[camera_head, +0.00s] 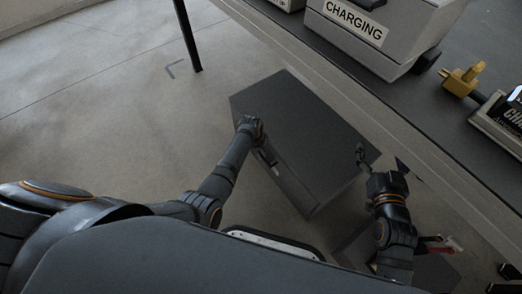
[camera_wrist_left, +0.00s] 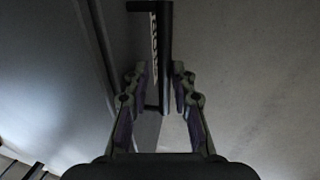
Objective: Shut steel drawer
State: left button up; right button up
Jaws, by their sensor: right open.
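The steel drawer's dark cabinet (camera_head: 300,125) stands on the floor, partly under the table edge. Its front faces the lower left in the head view, and how far the drawer stands out is unclear there. My left gripper (camera_head: 254,132) is at the upper end of this front. In the left wrist view, a dark bar handle (camera_wrist_left: 166,60) lies between the fingers of my left gripper (camera_wrist_left: 161,88), closer to the right finger. Whether both fingers press on it is unclear. My right gripper (camera_head: 362,158) is open and empty beside the cabinet's right corner.
A long grey table (camera_head: 405,125) runs along the right, above the cabinet's far side. On it are a grey box labelled CHARGING (camera_head: 385,35) and a yellow item (camera_head: 463,80). A dark table leg (camera_head: 188,35) stands at upper left. Floor left of the cabinet is clear.

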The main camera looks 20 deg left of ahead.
pick_arm(q)
notch_tip(320, 180, up, 12)
jog(key=s+a, duration=0.1)
jog(key=s, duration=0.1)
jog(key=shift+a+f, duration=0.15)
jog(key=shift+a, duration=0.1)
